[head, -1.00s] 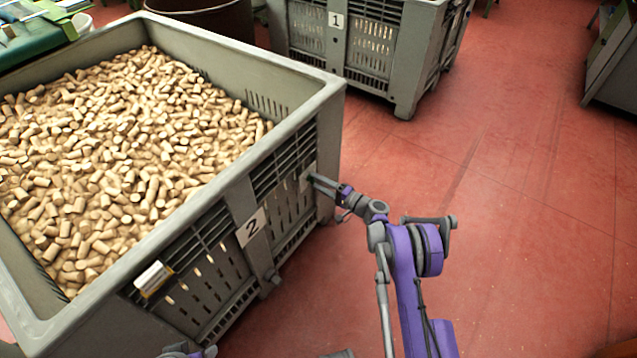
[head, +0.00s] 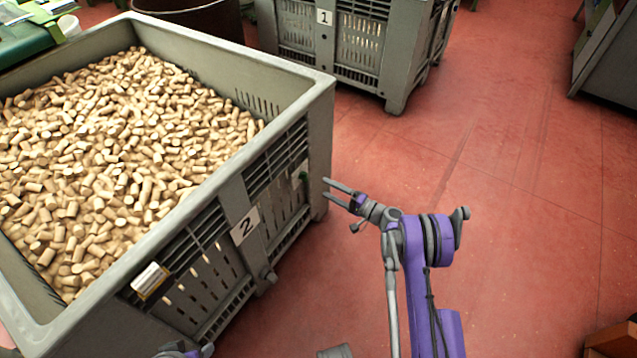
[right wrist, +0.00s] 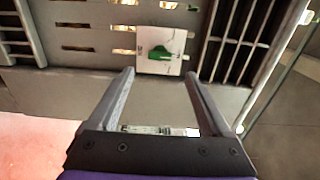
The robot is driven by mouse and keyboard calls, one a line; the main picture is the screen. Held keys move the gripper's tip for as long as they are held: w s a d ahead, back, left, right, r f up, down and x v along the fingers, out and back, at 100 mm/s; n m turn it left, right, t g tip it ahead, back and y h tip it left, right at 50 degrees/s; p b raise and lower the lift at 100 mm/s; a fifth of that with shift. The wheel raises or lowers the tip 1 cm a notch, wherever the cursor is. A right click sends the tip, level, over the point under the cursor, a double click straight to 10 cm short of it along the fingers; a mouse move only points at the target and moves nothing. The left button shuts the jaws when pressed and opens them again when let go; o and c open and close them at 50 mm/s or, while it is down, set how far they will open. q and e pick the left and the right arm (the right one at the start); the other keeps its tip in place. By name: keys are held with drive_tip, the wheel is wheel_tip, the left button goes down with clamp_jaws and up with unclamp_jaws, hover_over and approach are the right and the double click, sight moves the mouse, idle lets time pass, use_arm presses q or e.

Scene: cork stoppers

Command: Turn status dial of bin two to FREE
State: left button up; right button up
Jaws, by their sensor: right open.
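Bin two is the large grey slatted crate (head: 290,96) full of corks, with a "2" label (head: 245,226). Its status dial is a green knob on a pale square plate (head: 299,174) near the right end of the bin's side. In the right wrist view the green knob (right wrist: 160,53) sits on the plate beyond the fingertips; the plate's markings are too small to read. My right gripper (head: 325,187) is open and empty, just right of the bin side, apart from the dial. In the head view, only a small part of my left arm shows at the bottom edge; its jaws cannot be made out.
Another grey bin (head: 400,55) with a "1" label stands at the back. A white-and-yellow item (head: 151,280) is on bin two's near side. A dark round tub (head: 215,20) stands behind it. The red floor (head: 500,200) to the right is largely clear.

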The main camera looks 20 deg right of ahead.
drive_tip(key=v, duration=0.2)
drive_tip(key=shift+s+d, duration=0.25)
drive_tip(key=shift+s, duration=0.05)
